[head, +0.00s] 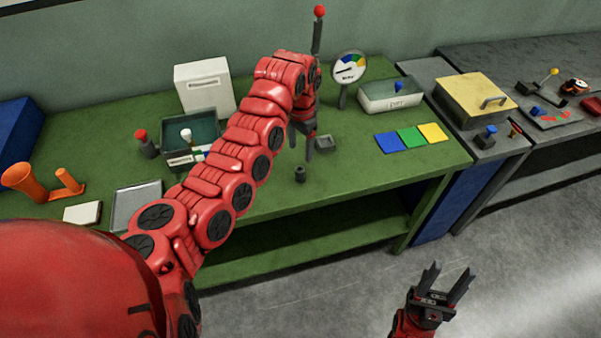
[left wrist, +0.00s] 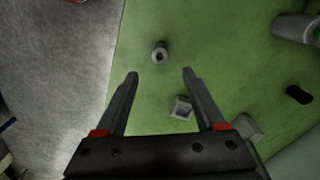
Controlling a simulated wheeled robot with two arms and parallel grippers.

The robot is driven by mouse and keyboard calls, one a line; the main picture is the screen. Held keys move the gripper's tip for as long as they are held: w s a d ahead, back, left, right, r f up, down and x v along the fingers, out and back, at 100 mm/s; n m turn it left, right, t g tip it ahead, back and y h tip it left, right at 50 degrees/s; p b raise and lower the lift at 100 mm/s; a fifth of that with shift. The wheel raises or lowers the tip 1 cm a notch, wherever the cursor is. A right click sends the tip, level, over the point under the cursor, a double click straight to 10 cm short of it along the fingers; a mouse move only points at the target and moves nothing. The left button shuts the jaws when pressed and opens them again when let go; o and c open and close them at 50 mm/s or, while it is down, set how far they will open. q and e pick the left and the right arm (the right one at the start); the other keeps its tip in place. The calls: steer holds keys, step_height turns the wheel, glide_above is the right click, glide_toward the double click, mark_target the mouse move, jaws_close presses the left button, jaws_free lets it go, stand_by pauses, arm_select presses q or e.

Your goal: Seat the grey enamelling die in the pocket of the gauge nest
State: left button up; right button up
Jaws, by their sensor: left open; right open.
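The grey die (head: 300,174), a small dark cylinder with a hole in its top, stands upright near the green bench's front edge. In the left wrist view the die (left wrist: 159,52) shows just beyond and between the fingertips. The gauge nest (head: 324,143), a small grey square block, sits behind it to the right; in the left wrist view the nest (left wrist: 181,107) shows between the fingers, and its pocket looks empty. My left gripper (head: 301,145) points down above the bench, open and empty (left wrist: 160,73). My right gripper (head: 445,286) is open and empty over the floor.
A dial gauge (head: 349,68) and a white bin (head: 391,96) stand behind the nest. Blue, green and yellow mats (head: 411,138) lie to the right. A dark green bin (head: 190,134) stands left, partly behind my arm. The bench around the die is clear.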

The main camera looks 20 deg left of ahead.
arm_select(q)
steer(key=p, duration=0.1)
glide_above(300, 169)
step_height(300, 169, down, 4)
steer(key=shift+f, duration=0.2)
steer(key=f+p, duration=0.2)
steer(key=f, duration=0.3)
steer(key=shift+s+p, duration=0.2)
steer(key=shift+p, duration=0.15)
steer(key=shift+w+a+f, duration=0.1)
steer(key=shift+f, duration=0.1)
jaws_close()
